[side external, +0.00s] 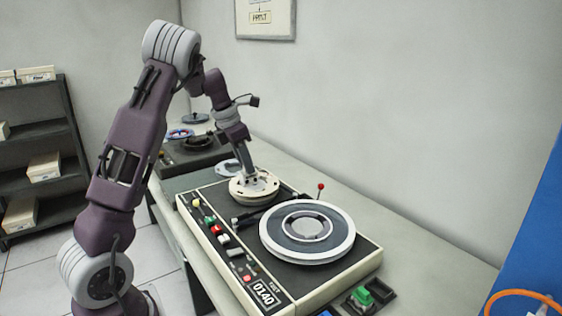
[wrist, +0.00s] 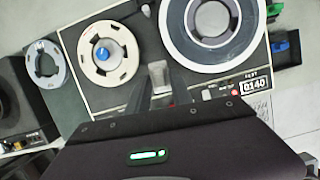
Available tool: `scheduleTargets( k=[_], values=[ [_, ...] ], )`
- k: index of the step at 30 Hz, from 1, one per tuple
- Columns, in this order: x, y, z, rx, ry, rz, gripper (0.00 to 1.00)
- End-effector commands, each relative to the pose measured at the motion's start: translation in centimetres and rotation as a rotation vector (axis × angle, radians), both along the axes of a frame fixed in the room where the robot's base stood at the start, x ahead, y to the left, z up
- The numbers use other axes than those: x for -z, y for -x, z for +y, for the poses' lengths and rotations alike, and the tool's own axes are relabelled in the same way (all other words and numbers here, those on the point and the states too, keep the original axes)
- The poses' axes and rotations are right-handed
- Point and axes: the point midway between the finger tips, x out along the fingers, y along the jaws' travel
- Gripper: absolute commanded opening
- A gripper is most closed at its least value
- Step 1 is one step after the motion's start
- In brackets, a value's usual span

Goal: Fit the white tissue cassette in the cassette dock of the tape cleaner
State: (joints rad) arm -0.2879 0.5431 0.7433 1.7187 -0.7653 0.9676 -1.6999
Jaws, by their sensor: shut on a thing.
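The tape cleaner (side external: 215,258) is a cream-edged machine with a dark top, a smaller cream reel (side external: 240,188) and a large white reel (side external: 345,232). It also fills the wrist view's upper half, where the smaller reel (wrist: 122,72) has a blue hub. My gripper (side external: 249,178) points down and overlaps the smaller reel in the side view. In the wrist view my gripper (wrist: 160,88) is shut on a small pale block, the white tissue cassette (wrist: 158,73), between the two reels as seen from above. The cassette is hard to pick out in the side view. I cannot tell which part is the dock.
A red-tipped lever (side external: 320,187) stands up behind the large reel. Another dark deck (side external: 195,152) is farther back. A loose grey reel (wrist: 46,64) lies beside the machine. A dark tray (side external: 366,297) with a green block is at the front right.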

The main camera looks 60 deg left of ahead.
Motion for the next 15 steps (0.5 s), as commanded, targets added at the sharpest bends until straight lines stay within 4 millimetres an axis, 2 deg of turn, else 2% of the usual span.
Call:
scheduleTargets(
  k=[4,12,15],
  values=[
    [0.4,2.4,1.0,-0.088,0.01,0.003,0.0],
    [4.7,2.3,0.9,-0.081,0.009,0.006,0.0],
    [5.4,2.2,0.9,-0.081,0.008,0.005,0.0]
  ],
)
